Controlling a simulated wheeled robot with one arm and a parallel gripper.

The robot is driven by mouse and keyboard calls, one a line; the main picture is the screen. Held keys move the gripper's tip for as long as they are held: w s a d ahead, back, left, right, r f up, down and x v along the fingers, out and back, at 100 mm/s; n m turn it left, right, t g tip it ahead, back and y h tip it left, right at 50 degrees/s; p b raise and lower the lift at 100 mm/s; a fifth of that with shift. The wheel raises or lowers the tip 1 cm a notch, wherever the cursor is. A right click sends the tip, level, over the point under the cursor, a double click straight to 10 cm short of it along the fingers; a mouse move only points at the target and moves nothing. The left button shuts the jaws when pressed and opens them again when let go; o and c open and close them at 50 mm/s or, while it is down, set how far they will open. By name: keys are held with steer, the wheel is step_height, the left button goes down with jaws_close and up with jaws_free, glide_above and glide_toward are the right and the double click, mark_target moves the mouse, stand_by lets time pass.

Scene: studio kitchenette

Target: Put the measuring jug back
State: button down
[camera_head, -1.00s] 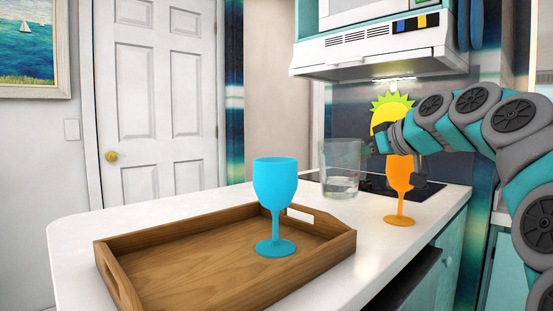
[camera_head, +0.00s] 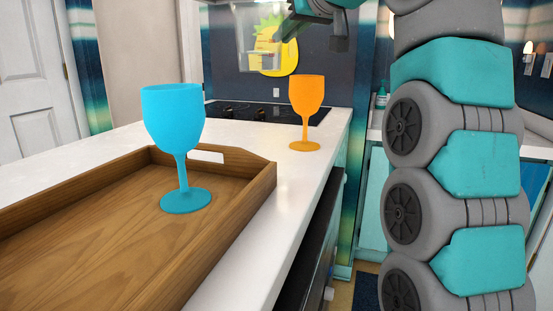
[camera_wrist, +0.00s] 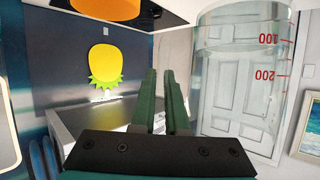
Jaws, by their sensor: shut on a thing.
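The measuring jug (camera_head: 258,56) is clear, with red markings, and hangs in the air at the top of the head view, above the counter. It fills the right of the wrist view (camera_wrist: 235,105), where its marks 100 and 200 show. My gripper (camera_head: 290,25) is to the right of the jug in the head view and shut on it. The green fingers (camera_wrist: 161,100) lie beside the clear wall in the wrist view; the exact grip spot is hard to see.
A blue goblet (camera_head: 173,115) stands on a wooden tray (camera_head: 245,195) on the white counter (camera_head: 258,240). An orange goblet (camera_head: 306,97) stands near the counter's right edge. A black cooktop (camera_head: 238,110) is behind it. Bare counter lies between tray and cooktop.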

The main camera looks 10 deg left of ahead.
mark_target(293, 56)
steer(key=shift+s+f+b, duration=0.1)
steer(key=shift+f+b, duration=0.2)
steer(key=shift+b, duration=0.2)
step_height(293, 56, down, 5)
steer(key=b, duration=0.4)
steer(key=shift+r, duration=0.15)
steer(key=shift+f+b, duration=1.05)
steer(key=shift+f, duration=5.05)
steer(key=shift+f, duration=0.2)
steer(key=c, duration=0.9)
jaws_free()
steer(key=shift+r, duration=0.1)
steer(key=shift+r, duration=0.15)
steer(key=v, duration=1.2)
